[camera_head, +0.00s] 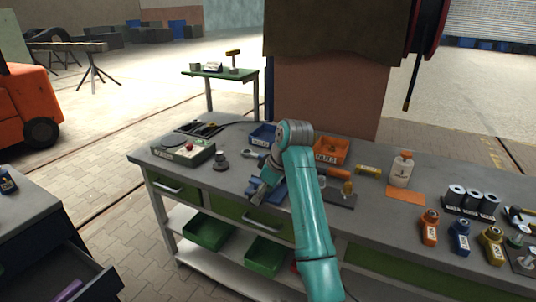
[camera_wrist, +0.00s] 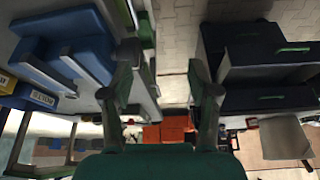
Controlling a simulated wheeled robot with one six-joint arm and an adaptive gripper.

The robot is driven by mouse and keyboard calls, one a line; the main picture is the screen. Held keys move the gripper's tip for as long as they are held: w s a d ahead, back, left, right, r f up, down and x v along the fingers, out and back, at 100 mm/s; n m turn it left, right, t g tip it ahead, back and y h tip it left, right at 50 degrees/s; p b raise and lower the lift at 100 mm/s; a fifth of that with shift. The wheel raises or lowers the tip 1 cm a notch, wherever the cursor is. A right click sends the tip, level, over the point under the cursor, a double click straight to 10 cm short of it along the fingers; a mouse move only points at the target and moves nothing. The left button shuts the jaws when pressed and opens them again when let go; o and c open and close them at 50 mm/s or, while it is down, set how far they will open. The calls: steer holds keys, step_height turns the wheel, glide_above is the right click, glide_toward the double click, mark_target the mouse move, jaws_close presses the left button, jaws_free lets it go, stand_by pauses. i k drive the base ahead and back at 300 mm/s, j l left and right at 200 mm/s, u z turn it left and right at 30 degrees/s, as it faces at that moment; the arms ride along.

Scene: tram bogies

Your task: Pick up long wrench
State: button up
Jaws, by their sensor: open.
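My gripper (camera_head: 262,190) is over the front edge of the grey workbench (camera_head: 228,181), beside a blue item. In the wrist view my gripper (camera_wrist: 163,92) is open, with nothing between its fingers. I cannot clearly pick out the long wrench. A small silver tool with a round end (camera_head: 250,154) lies on the bench behind my gripper, and I cannot tell if it is a wrench. Metallic tools (camera_head: 518,214) at the bench's right end are too small to identify. My arm hides part of the bench middle.
A blue bin (camera_head: 262,135) and an orange bin (camera_head: 332,150) stand at the bench's back. A grey-green box (camera_head: 184,152), a white bottle (camera_head: 402,169) and several coloured tools, one orange (camera_head: 430,226), share the bench. An open drawer (camera_head: 80,284) juts out at lower left.

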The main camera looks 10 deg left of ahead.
mark_target(251, 153)
steer(key=i, duration=1.15)
